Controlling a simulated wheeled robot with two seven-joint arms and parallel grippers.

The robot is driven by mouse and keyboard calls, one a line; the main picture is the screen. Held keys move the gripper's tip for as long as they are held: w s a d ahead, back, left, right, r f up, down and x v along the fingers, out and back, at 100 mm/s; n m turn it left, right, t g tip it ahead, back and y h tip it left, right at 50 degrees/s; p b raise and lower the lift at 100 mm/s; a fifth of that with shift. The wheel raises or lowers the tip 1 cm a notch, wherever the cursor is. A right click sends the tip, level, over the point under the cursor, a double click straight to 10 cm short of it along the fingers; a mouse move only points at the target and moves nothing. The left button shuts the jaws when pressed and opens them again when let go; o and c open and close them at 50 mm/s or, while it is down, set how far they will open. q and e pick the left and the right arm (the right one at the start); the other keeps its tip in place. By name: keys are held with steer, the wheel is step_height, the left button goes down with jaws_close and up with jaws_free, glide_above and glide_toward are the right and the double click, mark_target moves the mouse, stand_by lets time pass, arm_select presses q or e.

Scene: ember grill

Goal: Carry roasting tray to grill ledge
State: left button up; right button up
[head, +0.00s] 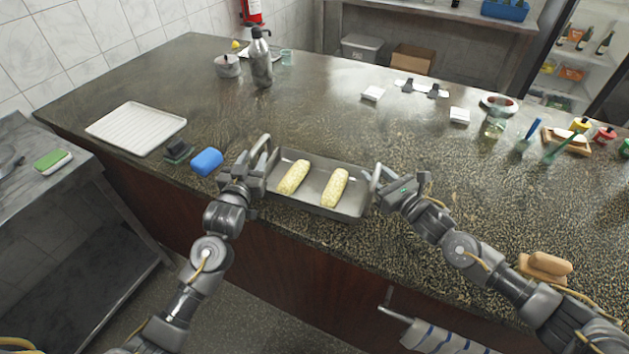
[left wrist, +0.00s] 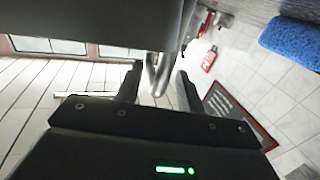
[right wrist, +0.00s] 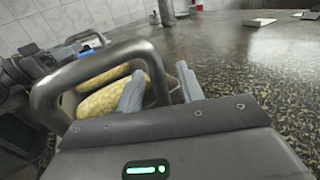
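My left gripper (head: 257,168) is at the tray's left handle. In the left wrist view its fingers (left wrist: 160,88) stand apart with the handle (left wrist: 160,74) between them. My right gripper (head: 383,187) is at the right handle. In the right wrist view its fingers (right wrist: 160,90) are apart, with one end of the handle (right wrist: 95,66) between or just beyond them. I cannot identify the grill ledge.
Left of the tray lie a blue sponge (head: 206,161), a dark block (head: 179,151) and a white ribbed tray (head: 135,128). A bottle (head: 261,62) and a pot (head: 228,66) stand behind.

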arm_select(q)
jaws_close()
arm_select(e)
jaws_close()
arm_select(q)
steer(key=shift+r, duration=0.2)
arm_select(e)
steer(key=shift+r, duration=0.2)
